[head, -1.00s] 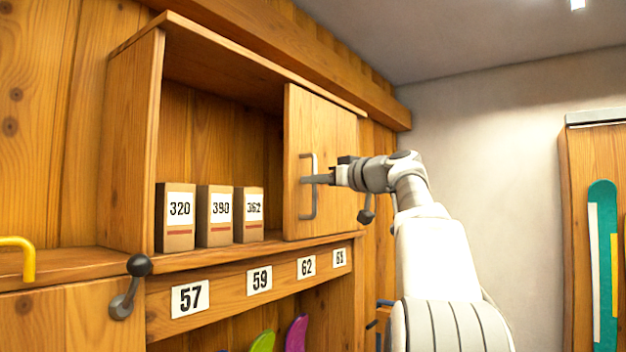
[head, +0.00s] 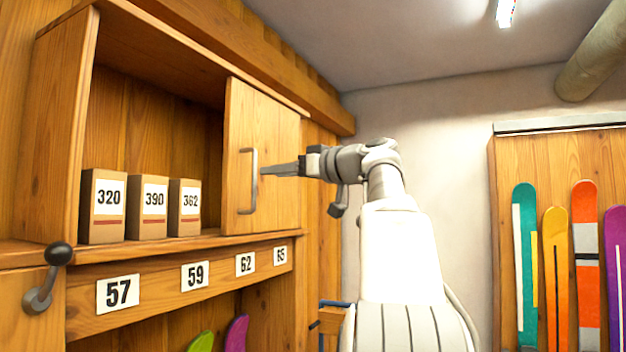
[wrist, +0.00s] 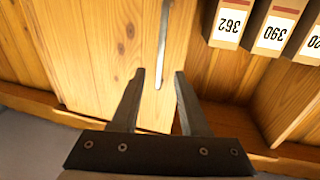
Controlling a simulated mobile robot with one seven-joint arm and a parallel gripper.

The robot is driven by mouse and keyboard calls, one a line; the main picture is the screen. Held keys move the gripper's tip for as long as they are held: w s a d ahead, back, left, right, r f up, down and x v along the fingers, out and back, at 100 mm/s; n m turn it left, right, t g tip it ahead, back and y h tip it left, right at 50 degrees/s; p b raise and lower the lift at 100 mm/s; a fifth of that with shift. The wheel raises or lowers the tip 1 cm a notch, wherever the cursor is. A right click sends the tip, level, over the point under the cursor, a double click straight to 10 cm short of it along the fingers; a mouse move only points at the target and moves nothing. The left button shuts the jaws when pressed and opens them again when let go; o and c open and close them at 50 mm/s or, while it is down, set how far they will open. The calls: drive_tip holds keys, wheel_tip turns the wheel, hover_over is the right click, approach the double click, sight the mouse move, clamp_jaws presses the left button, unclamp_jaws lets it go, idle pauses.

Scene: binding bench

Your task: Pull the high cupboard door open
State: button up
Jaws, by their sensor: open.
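The high cupboard (head: 60,130) is on the wall at the left in the head view. Its wooden door (head: 275,150) covers the right part, while the left part stands open. A grey vertical bar handle (head: 249,192) is near the door's left edge. My gripper (head: 264,171) is open and empty, its tips just right of the handle with a small gap showing. In the wrist view the handle (wrist: 163,50) lines up between the two fingers (wrist: 160,75), seemingly beyond their tips. The door (wrist: 108,40) fills much of that view.
Three numbered boxes (head: 154,208) stand in the open part of the cupboard. Below are number labels (head: 118,293) and a lever with a black knob (head: 58,254). Several skis (head: 584,260) stand on a rack at the right. The space right of my arm looks clear.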

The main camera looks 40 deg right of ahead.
drive_tip(key=s+d+b, duration=0.1)
drive_tip(key=s+b, duration=0.1)
drive_tip(key=s, duration=0.7)
drive_tip(key=shift+s+d, duration=0.2)
drive_tip(key=shift+s, duration=0.2)
